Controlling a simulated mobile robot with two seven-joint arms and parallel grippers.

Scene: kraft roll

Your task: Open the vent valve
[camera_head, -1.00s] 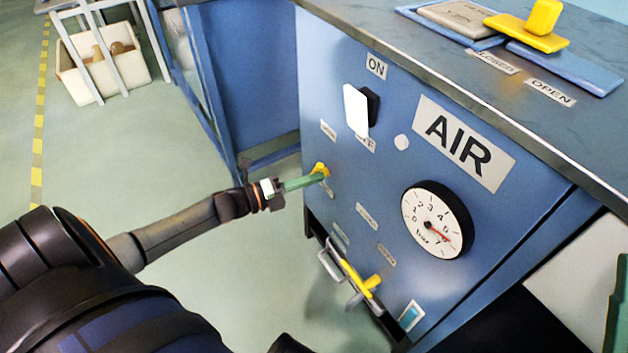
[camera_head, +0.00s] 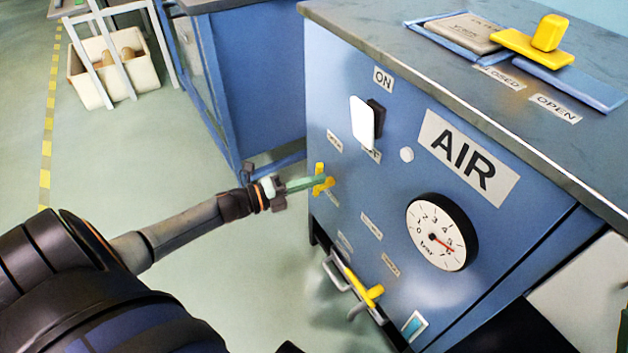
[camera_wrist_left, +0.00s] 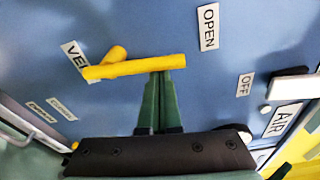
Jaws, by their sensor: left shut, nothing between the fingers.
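The vent valve's yellow handle (camera_head: 319,181) is on the front of the blue AIR cabinet (camera_head: 330,100), low on its left side. In the left wrist view the handle (camera_wrist_left: 150,67) is a bar with a short stub, beside a partly covered VENT label (camera_wrist_left: 76,60). Its right end lies near the OPEN label (camera_wrist_left: 208,27). My left gripper (camera_head: 312,183) has its green fingers shut together, with their tips at the bar's lower edge in the wrist view; they appear to touch it. A green strip (camera_head: 623,330) at the right edge may be my right gripper; its jaws are not shown.
A white-plated switch (camera_head: 362,122) and a round gauge (camera_head: 442,233) are on the same panel. A second yellow lever (camera_head: 371,293) and a metal handle (camera_head: 336,275) sit low on it. A yellow block (camera_head: 548,32) lies on the worktop.

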